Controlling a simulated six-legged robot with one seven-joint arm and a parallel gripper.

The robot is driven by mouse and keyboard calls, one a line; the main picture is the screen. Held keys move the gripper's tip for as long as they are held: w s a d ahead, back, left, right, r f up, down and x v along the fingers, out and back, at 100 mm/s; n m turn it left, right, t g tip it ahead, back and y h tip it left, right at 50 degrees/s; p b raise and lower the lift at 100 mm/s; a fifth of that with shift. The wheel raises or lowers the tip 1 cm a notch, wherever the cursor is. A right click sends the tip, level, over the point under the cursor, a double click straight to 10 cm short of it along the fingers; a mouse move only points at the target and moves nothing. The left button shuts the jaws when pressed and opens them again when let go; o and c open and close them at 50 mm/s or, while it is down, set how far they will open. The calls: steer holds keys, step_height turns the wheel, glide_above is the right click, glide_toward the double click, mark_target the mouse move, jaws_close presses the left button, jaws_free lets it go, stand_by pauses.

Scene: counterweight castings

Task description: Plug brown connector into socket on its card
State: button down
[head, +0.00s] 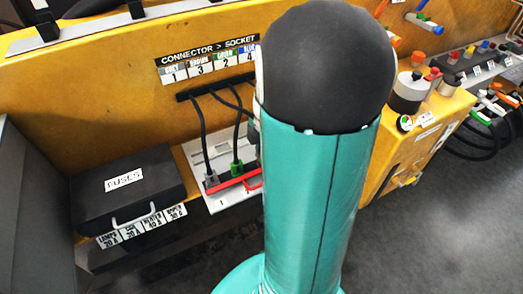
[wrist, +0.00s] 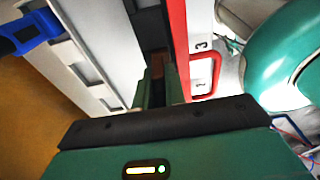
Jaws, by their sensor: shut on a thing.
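The brown connector (wrist: 157,62) shows as a small brown patch between the green fingers of my gripper (wrist: 158,86), which is shut on it. It lies beside the red bar of the socket panel, near the printed 3 (wrist: 202,45); how deep it sits in a socket cannot be told. The card (head: 208,66) reads "CONNECTOR > SOCKET" and pairs brown with 3. The white socket panel (head: 222,204) holds a grey connector (head: 211,181) and a green connector (head: 236,168). My arm hides my gripper and the right part of the panel in the head view.
A blue connector (wrist: 36,30) lies at the upper left of the wrist view. A red handle (wrist: 208,72) stands out from the bar close to my gripper. Black cables (head: 199,125) hang above the panel. A black FUSES box (head: 128,190) is to the left.

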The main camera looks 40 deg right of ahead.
steer(key=shift+f, duration=0.2)
steer(key=c, duration=1.4)
jaws_free()
steer(key=shift+o, duration=0.2)
steer(key=shift+s, duration=0.1)
step_height(320, 180, up, 14)
steer(key=d, duration=0.1)
steer(key=shift+d, duration=0.3)
steer(key=shift+f, duration=0.15)
